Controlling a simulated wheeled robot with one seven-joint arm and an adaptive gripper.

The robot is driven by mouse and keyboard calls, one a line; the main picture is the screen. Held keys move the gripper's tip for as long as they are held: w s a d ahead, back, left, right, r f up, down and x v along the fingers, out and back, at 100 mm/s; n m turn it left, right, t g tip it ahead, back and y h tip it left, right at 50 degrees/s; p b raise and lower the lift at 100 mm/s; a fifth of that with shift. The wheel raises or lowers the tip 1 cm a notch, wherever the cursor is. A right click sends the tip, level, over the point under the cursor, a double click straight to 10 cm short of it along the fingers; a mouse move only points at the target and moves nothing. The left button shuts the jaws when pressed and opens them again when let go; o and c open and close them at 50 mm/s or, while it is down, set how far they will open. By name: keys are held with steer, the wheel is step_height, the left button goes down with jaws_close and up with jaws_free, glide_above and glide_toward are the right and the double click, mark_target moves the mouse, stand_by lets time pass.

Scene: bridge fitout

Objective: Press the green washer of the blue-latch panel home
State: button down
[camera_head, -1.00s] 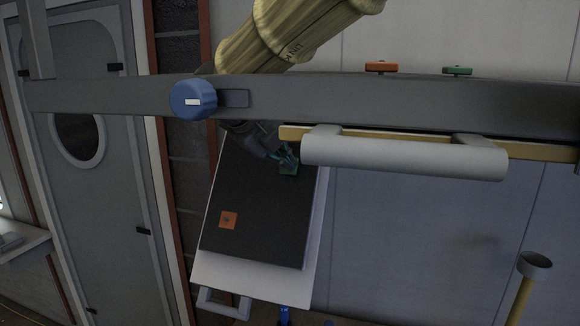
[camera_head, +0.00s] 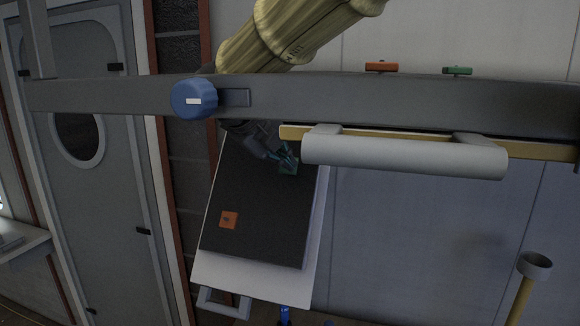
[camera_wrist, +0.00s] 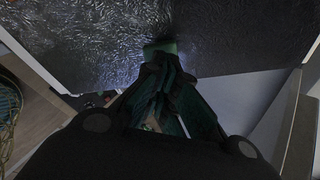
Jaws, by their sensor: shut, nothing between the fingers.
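The panel is a white board with a dark face (camera_head: 255,210), tilted, below the grey beam in the head view; the dark face also fills the top of the wrist view (camera_wrist: 230,35). A green washer (camera_head: 289,169) sits near its upper right corner and shows in the wrist view (camera_wrist: 161,46) just past my fingertips. My gripper (camera_head: 287,160) is shut and empty, with its tips at the green washer. I cannot tell whether they touch it. An orange washer (camera_head: 228,219) is at the lower left of the face. A small blue piece (camera_head: 285,314), perhaps the blue latch, shows below the panel.
A grey beam with a blue knob (camera_head: 194,99) crosses in front of my arm. A white roll (camera_head: 404,157) on a yellow rail is right of the panel. A grey handle (camera_head: 224,303) sticks out at the panel's lower edge. A grey cup on a yellow pole (camera_head: 535,266) stands lower right.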

mark_target(286, 171)
steer(key=shift+w+d+f, duration=0.25)
steer(key=shift+w+f, duration=0.4)
steer(key=shift+w, duration=0.15)
steer(key=shift+w+d+f+b, duration=0.1)
steer(key=shift+w+f+b, duration=0.1)
steer(key=shift+b, duration=0.1)
steer(key=shift+w, duration=0.15)
stand_by(0.3)
steer(key=s+a+r+p, duration=0.2)
steer(key=s+r, duration=0.2)
steer(key=s, duration=0.2)
steer(key=shift+r, duration=0.25)
stand_by(1.0)
